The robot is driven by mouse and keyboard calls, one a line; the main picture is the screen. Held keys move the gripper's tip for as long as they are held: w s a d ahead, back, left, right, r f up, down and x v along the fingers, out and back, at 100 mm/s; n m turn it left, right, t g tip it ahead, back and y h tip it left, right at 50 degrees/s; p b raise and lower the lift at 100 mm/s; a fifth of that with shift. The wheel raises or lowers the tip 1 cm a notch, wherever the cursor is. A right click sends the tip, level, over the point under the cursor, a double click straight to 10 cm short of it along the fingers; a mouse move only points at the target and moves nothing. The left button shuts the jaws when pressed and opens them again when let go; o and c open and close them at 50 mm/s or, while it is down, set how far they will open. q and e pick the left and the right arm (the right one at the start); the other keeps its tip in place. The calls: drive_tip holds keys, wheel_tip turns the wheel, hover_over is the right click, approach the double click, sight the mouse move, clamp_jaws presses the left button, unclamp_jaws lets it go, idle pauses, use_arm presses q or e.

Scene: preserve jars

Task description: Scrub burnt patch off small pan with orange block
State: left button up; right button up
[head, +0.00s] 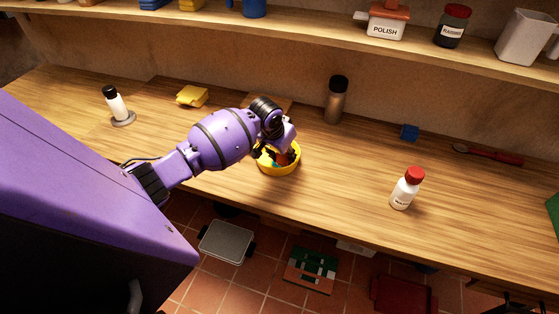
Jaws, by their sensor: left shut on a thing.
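A small round yellow pan (279,171) stands on the wooden counter near its front edge, in the middle of the head view. My left gripper (277,153) comes in from the left and points down into the pan. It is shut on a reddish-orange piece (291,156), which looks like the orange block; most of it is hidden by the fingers. A dark area and a bit of teal show inside the pan, but the burnt patch cannot be made out clearly. Whether the block touches the pan's floor cannot be told. My right gripper is not in view.

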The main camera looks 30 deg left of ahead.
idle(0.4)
use_arm(q)
drive_tip(key=shift+f, duration=0.15)
drive_tip(key=shift+s+a+r, duration=0.1)
drive_tip(key=shift+s+a, duration=0.1)
drive_tip(key=shift+a, duration=0.7)
drive_tip(key=shift+s+a+r, duration=0.1)
drive_tip(key=shift+s+a, duration=0.1)
drive_tip(key=shift+a, duration=0.7)
drive_tip(key=shift+d+f, duration=0.1)
drive_tip(key=shift+f, duration=0.1)
drive_tip(key=shift+r, duration=0.1)
drive_tip(key=shift+d, duration=0.1)
